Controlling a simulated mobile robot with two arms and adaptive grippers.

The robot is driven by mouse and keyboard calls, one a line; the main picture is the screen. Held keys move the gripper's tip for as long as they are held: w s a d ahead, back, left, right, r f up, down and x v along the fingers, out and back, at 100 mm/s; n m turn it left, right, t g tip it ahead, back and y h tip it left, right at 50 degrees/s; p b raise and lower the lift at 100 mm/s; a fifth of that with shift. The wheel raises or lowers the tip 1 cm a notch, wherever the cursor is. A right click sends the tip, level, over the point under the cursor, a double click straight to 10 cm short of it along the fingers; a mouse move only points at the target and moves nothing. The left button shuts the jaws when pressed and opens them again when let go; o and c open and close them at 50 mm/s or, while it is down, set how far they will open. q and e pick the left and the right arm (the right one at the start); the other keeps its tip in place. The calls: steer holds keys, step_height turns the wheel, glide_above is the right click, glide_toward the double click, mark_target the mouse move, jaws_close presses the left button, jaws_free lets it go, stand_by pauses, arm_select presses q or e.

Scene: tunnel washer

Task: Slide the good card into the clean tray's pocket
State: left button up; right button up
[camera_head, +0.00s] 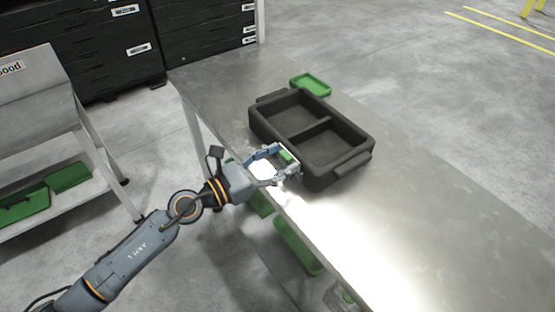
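A dark tray (263,126) with two empty compartments and end handles lies on the metal table. A small pale holder (295,166) shows at its near side wall, and I cannot tell if it is the pocket. A small green piece (287,157) is at that spot, perhaps the good card or part of it. My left gripper (284,162) reaches the tray's near side, with its fingertips around the green piece. The fingers bow apart, but whether the tips grip the piece is unclear. Glare whitens the area between the fingers. My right gripper is out of view.
A small green tray (311,84) lies behind the dark tray on the metal table (420,210). Green bins (298,246) are below the table. A side stand (30,95) with a sign is at left. The table's right part is clear.

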arm_select(q)
steer(key=v, duration=1.2)
